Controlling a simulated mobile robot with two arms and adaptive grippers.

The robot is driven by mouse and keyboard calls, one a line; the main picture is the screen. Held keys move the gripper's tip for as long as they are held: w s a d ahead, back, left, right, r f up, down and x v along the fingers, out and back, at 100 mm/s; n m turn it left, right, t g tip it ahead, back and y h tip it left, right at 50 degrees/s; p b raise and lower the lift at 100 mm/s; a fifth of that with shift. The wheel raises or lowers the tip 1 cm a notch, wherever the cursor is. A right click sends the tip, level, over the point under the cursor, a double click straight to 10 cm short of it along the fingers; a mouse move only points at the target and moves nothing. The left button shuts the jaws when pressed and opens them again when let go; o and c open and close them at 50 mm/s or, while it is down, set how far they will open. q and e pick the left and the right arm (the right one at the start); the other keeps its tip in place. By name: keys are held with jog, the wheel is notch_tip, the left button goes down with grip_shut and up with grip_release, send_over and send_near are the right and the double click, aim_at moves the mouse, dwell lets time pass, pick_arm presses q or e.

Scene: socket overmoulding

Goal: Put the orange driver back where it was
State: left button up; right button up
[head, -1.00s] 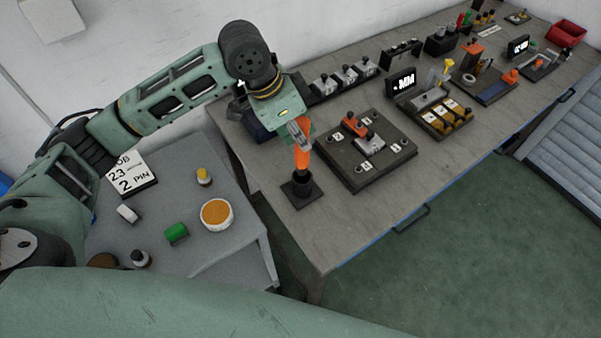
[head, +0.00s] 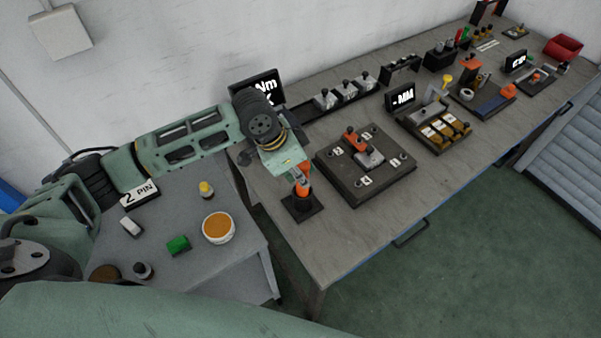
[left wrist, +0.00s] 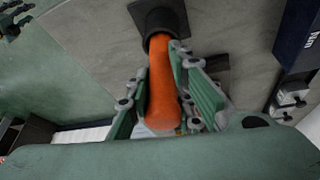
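The orange driver (head: 304,189) stands upright, its lower end in the black holder (head: 316,209) at the near left corner of the long workbench. My left gripper (head: 302,181) is right above the holder, with its fingers on both sides of the driver. In the left wrist view the driver (left wrist: 161,85) runs between the converging fingers into the mouth of the holder (left wrist: 152,17); the fingers appear closed on it. The driver's tip is hidden inside the holder. My right gripper is not in view.
A dark fixture plate (head: 350,188) with orange and grey parts lies just right of the holder. A display (head: 257,87) stands behind my left gripper. A side table (head: 216,262) holds a white tub (head: 219,228) and several small items. The bench's front edge is clear.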

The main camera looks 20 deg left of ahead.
pick_arm(q)
jog(key=o, duration=0.4)
jog(key=shift+c, duration=0.2)
jog(key=shift+o, duration=0.6)
jog(key=b+v, duration=0.2)
jog(key=v, duration=1)
jog(key=shift+r, duration=0.15)
